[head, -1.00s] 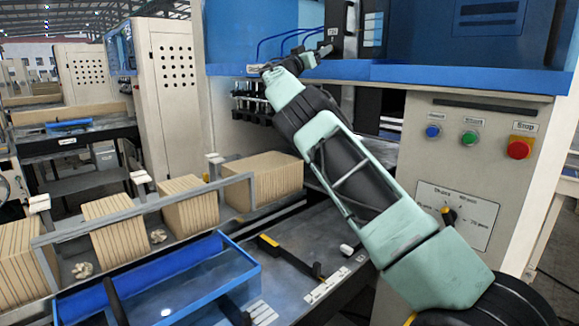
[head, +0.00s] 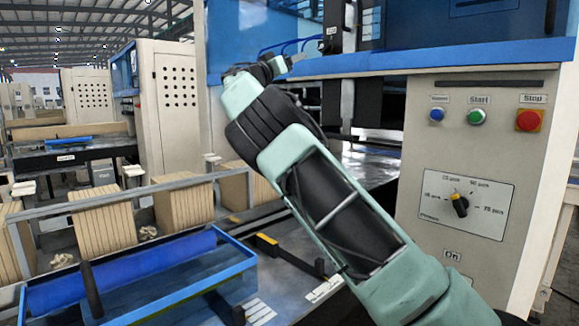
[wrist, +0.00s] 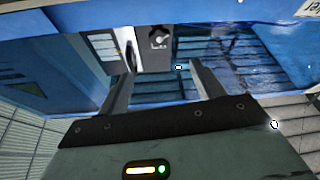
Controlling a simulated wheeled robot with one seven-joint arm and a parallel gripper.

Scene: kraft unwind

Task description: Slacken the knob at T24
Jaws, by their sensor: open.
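In the head view a small pale label (head: 332,31) sits on a dark post above the blue ledge; I cannot tell whether the knob there is the same one. My gripper (wrist: 160,72) is open and empty, its two fingers apart from the knob. In the head view my gripper (head: 284,64) is small, close to the blue ledge.
The blue machine ledge (head: 450,66) runs just right of my gripper. The control panel has a black selector dial (head: 460,204), a red stop button (head: 529,120) and a green start button (head: 476,117). A blue tray (head: 160,297) and kraft stacks (head: 103,230) stand at left.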

